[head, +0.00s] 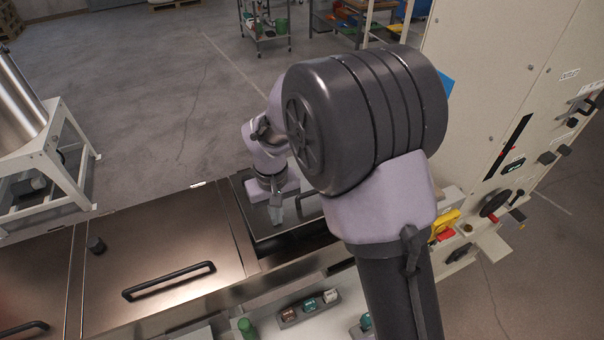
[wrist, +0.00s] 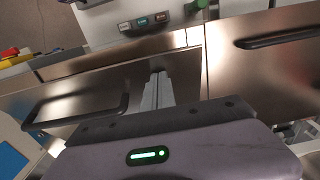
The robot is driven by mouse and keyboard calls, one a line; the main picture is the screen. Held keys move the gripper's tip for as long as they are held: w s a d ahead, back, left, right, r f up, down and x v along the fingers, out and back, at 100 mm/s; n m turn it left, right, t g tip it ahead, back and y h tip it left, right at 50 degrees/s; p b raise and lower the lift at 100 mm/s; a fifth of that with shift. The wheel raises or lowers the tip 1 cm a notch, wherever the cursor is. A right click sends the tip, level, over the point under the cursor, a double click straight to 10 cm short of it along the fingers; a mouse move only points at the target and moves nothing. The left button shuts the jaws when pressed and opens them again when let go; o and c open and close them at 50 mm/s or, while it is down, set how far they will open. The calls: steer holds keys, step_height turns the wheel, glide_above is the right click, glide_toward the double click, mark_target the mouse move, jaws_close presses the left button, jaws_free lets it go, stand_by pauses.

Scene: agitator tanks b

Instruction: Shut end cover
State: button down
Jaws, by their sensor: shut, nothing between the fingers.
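The end cover (head: 262,224) is a brown-grey metal panel at the right end of the row of tank covers, partly hidden behind my arm in the head view. A dark gap shows along its near edge, so it looks not flush with the tank rim; I cannot tell the exact angle. In the wrist view the end cover (wrist: 110,88) lies left of centre with its black bar handle (wrist: 75,122). My gripper (head: 277,214) is shut and empty, pointing down over the cover. Its fingers show in the wrist view (wrist: 157,85), to the right of the handle; contact is unclear.
A neighbouring closed cover (head: 150,245) with a black handle (head: 169,281) lies to the left. A control strip with buttons (head: 309,306) runs along the front. A tall beige cabinet (head: 490,90) with switches stands right. Open floor (head: 150,110) lies behind.

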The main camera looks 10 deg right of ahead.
steer(key=shift+s+f, duration=0.15)
steer(key=shift+f, duration=0.2)
steer(key=shift+f+b, duration=0.1)
steer(key=shift+b, duration=0.2)
steer(key=r+p, duration=0.1)
steer(key=r, duration=0.1)
steer(key=s+r+p, duration=0.1)
steer(key=shift+d+r, duration=0.15)
steer(key=shift+r, duration=0.2)
steer(key=shift+f, duration=0.15)
stand_by(0.8)
steer(key=shift+d+f+b, duration=0.15)
steer(key=shift+b, duration=0.55)
steer(key=s+d+f+m+t+y+b, duration=0.1)
steer(key=s+d+f+m+t+b, duration=0.2)
steer(key=s+b, duration=0.7)
steer(key=s+d+f+m+t+y+b, duration=0.1)
steer(key=s+d+f+m+b, duration=0.3)
steer(key=s+b, duration=0.5)
step_height(320, 180, down, 3)
steer(key=d+t+b, duration=0.1)
steer(key=d+b, duration=0.1)
steer(key=b, duration=0.6)
steer(key=shift+s+r+m+t, duration=0.2)
steer(key=shift+s+m+t, duration=0.1)
steer(key=shift+s+t, duration=0.1)
